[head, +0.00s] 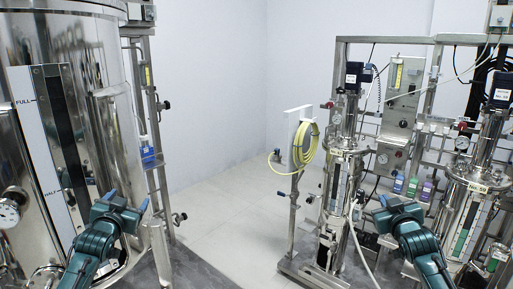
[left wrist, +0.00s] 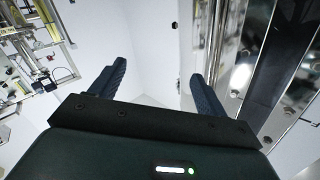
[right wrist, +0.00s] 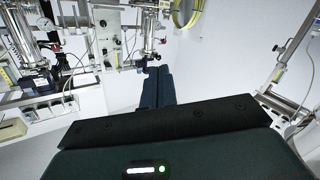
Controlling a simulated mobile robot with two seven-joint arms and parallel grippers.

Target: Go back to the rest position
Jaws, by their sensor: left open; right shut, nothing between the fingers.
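My left gripper (head: 125,199) is at the lower left of the head view, in front of the large steel tank (head: 75,130). Its two blue fingers stand apart with nothing between them, as the left wrist view (left wrist: 158,85) also shows. My right gripper (head: 388,200) is at the lower right of the head view, in front of the skid of steel vessels. In the right wrist view its fingers (right wrist: 158,85) are together, with nothing held. Both arms come up from the bottom edge of the head view.
A steel vessel (head: 340,185) and a second vessel (head: 470,210) stand on the right skid, with gauges and pipes. A coiled yellow hose (head: 304,145) hangs on a stand. Pale floor (head: 225,215) lies open between tank and skid.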

